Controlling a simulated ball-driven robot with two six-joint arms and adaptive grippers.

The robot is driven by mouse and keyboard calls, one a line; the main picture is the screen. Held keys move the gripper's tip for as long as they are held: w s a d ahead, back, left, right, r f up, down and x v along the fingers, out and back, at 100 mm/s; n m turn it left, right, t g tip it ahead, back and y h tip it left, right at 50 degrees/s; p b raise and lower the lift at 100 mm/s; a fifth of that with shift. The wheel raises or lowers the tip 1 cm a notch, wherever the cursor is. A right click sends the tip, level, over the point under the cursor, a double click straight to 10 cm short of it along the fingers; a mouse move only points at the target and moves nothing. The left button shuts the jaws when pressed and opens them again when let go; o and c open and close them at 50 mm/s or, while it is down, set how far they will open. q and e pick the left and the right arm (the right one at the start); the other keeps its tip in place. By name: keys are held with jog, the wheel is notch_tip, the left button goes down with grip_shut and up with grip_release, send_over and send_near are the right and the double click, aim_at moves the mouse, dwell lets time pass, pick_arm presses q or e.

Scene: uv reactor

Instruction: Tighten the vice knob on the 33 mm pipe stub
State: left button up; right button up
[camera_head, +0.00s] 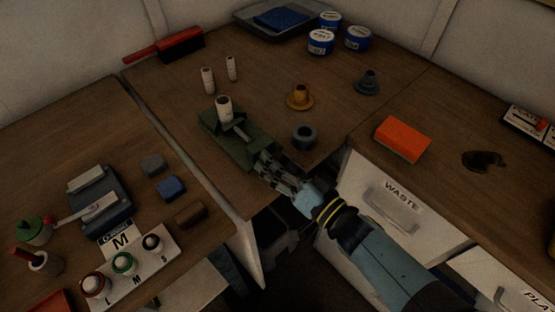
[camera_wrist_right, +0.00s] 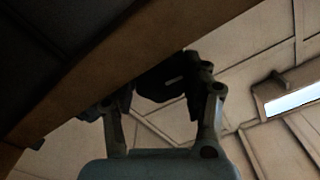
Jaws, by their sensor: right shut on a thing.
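A green vice (camera_head: 217,127) stands on the middle table near its front edge. A white pipe stub (camera_head: 225,107) stands upright in the vice. My right gripper (camera_head: 265,164) reaches in from the lower right to the front end of the vice and is shut on the vice knob, which the fingers mostly hide in the head view. In the right wrist view, a dark rounded part, seemingly the knob (camera_wrist_right: 163,80), sits between the fingers, below the table edge (camera_wrist_right: 130,55). How tight the jaws are on the stub cannot be told. My left gripper is not in view.
Two white stubs (camera_head: 208,80) stand behind the vice. A grey ring (camera_head: 304,137), an orange flanged part (camera_head: 299,98) and a dark flanged part (camera_head: 367,83) are to its right. An orange block (camera_head: 402,139) lies above the waste drawer (camera_head: 390,200).

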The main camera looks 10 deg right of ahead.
jog(key=o, duration=1.2)
jog(key=shift+c, duration=0.2)
jog(key=shift+f, duration=0.1)
